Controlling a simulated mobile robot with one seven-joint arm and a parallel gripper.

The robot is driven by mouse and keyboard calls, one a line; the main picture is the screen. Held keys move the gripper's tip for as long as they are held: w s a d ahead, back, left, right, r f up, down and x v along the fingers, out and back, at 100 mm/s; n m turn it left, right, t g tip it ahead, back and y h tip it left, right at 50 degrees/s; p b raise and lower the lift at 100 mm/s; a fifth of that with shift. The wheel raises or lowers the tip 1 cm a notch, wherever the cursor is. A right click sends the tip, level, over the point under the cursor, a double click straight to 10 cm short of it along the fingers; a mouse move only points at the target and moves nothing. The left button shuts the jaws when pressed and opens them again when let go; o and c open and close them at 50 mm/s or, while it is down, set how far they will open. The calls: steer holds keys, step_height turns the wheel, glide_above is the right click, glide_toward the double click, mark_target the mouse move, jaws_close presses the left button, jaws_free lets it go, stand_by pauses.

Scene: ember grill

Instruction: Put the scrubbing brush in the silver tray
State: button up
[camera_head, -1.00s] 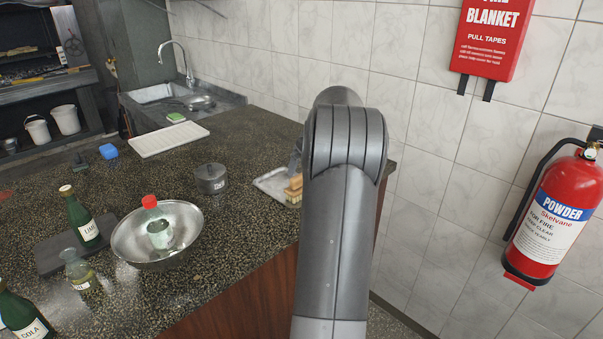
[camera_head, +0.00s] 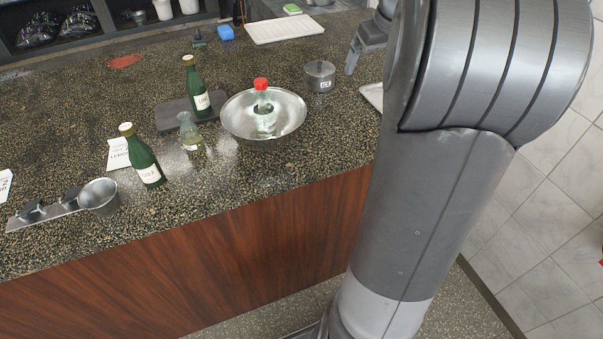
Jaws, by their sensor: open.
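The silver tray (camera_head: 371,97) shows only as a slim left corner on the counter, right of the lidded pot. My arm hides the rest of it. The scrubbing brush is not in sight now; a tan, brush-like block showed at the tray in the earlier view, and my arm covers that spot now. My gripper (camera_head: 353,61) is partly visible beside my large arm link, just above and behind the tray's visible corner. It is open, and I see nothing between the visible parts of its fingers.
A steel bowl (camera_head: 239,118) holds a red-capped bottle (camera_head: 263,108). A lidded pot (camera_head: 320,76) stands near the gripper. A white ribbed tray (camera_head: 284,28) lies at the back. The front right counter is clear.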

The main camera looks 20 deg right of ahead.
steer(key=s+a, duration=0.5)
steer(key=a, duration=0.4)
steer(key=s+a, duration=0.5)
steer(key=a, duration=0.4)
steer(key=s+a+f+t, duration=0.1)
steer(key=s+a+f, duration=0.4)
steer(key=s+a, duration=0.4)
steer(key=s, duration=0.3)
steer(key=shift+s+a, duration=0.3)
steer(key=shift+s, duration=0.05)
